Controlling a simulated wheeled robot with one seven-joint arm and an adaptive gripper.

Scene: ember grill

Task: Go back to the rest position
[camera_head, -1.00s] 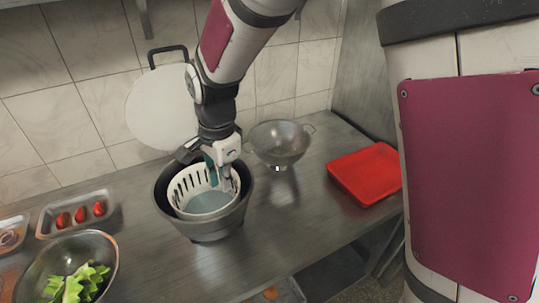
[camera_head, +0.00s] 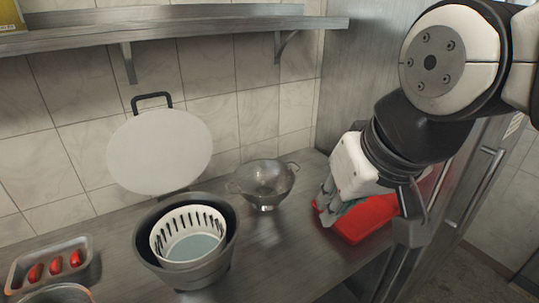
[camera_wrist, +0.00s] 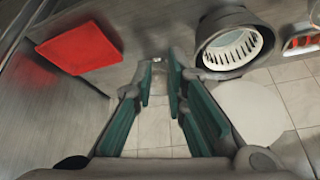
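My gripper (camera_head: 368,212) is at the right of the head view, raised in front of the red tray (camera_head: 362,228) and partly covering it. In the wrist view my gripper (camera_wrist: 159,82) has its two teal-padded fingers apart, with nothing between them. The tray (camera_wrist: 80,46) shows there at upper left, clear of the fingers. The dark bowl (camera_head: 226,262) with the white slotted basket (camera_head: 190,232) in it stands on the counter to the left, away from my gripper. The basket also shows in the wrist view (camera_wrist: 232,50).
A metal colander (camera_head: 264,182) stands behind, between the bowl and the red tray. A white round lid or board (camera_head: 160,152) leans on the tiled wall. A metal tray with red pieces (camera_head: 50,272) is at far left. A shelf (camera_head: 200,30) runs overhead.

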